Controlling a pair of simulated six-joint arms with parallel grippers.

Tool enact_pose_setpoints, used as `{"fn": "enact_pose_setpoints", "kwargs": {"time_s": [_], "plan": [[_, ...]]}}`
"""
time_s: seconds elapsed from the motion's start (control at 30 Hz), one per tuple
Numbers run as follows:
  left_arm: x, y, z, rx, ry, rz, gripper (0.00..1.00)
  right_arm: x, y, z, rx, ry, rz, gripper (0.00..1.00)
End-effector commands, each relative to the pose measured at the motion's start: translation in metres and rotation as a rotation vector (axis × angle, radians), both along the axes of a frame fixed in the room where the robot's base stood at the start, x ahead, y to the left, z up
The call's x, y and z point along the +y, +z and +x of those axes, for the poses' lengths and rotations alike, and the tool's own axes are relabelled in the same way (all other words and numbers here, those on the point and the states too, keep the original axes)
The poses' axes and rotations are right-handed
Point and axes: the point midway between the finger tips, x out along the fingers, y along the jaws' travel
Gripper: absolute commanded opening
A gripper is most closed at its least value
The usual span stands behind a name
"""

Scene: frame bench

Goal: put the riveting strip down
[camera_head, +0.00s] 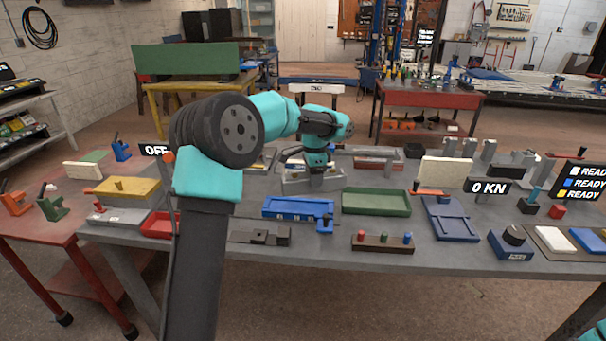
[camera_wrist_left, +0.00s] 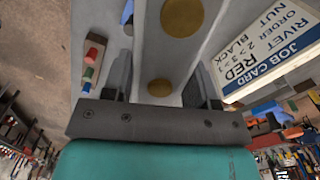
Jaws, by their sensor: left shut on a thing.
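My left gripper (camera_head: 317,178) is over the back middle of the grey bench, pointing down. In the left wrist view, the gripper (camera_wrist_left: 162,80) has a finger on each side of a light grey strip with round brass-coloured discs, the riveting strip (camera_wrist_left: 165,50), and is shut on it. In the head view the gripper and wrist partly hide the strip, and I cannot tell whether it touches the bench. My right gripper is out of view.
In front of the gripper are a blue fixture (camera_head: 290,208), a green tray (camera_head: 376,202) and a rack with red, green and blue pegs (camera_head: 383,246). A blue plate (camera_head: 447,220) and a 0 KN display (camera_head: 490,187) stand to the right. Bare bench shows between them.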

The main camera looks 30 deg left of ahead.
Motion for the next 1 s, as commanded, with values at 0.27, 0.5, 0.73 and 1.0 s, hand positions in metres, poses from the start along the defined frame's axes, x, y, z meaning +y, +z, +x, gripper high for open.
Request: {"fn": "enact_pose_setpoints", "kwargs": {"time_s": [0.27, 0.5, 0.73, 1.0], "plan": [[-0.063, 0.018, -0.032, 0.0, 0.311, -0.001, 0.14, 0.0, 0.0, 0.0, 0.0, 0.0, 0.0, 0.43], [-0.11, 0.029, -0.065, 0.0, 0.585, 0.0, 0.14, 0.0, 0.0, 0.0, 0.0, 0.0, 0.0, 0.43], [-0.139, 0.035, -0.091, 0.001, 0.789, 0.003, 0.14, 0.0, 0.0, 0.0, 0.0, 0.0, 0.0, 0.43], [-0.146, 0.036, -0.098, 0.0, 0.848, 0.003, 0.14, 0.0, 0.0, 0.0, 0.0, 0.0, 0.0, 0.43]]}}
